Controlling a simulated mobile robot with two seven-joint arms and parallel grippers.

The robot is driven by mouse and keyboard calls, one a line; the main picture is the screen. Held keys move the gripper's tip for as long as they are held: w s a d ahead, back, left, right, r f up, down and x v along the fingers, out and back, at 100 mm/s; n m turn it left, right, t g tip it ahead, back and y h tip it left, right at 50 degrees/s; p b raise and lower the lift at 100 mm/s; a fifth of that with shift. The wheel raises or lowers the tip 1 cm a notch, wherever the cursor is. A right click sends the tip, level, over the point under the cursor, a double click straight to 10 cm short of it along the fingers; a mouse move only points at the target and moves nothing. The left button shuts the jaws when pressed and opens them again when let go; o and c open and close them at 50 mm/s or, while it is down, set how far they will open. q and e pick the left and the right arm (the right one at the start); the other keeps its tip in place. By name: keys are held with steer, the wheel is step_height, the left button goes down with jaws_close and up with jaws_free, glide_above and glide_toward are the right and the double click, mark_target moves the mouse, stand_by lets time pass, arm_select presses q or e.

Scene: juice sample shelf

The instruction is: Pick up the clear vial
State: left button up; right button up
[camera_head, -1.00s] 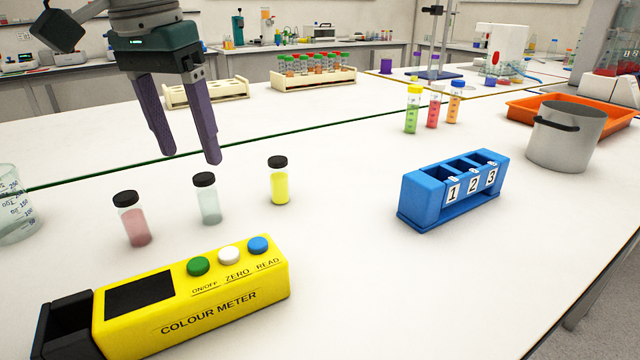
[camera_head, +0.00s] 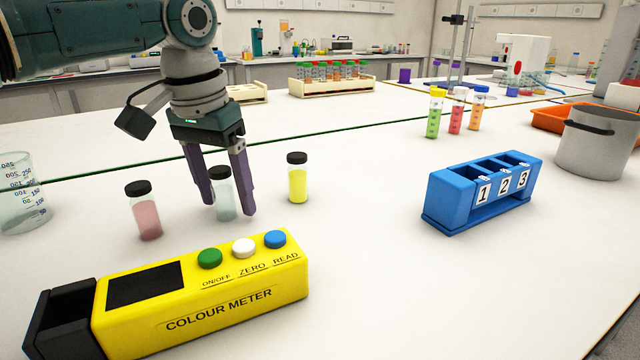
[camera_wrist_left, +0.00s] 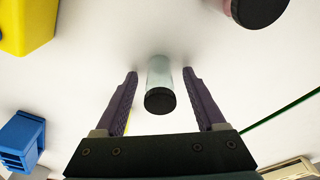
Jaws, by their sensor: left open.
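The clear vial (camera_head: 223,196), with pale contents and a black cap, stands upright on the white bench. My left gripper (camera_head: 230,208) is open and lowered at it, its purple fingers on either side of the vial in the head view and partly covering it. In the left wrist view the clear vial (camera_wrist_left: 159,82) lies between the open fingers (camera_wrist_left: 160,90), with a visible gap on each side. A pink vial (camera_head: 146,212) stands to its left and a yellow vial (camera_head: 298,180) to its right. My right gripper is not in view.
A yellow colour meter (camera_head: 210,292) lies in front of the vials. A glass beaker (camera_head: 20,200) stands at left. A blue numbered rack (camera_head: 450,200) and a metal pot (camera_head: 592,145) stand at right. The bench between the yellow vial and the rack is clear.

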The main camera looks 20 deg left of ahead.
arm_select(q)
steer(key=shift+c, duration=0.3)
jaws_close()
stand_by(0.3)
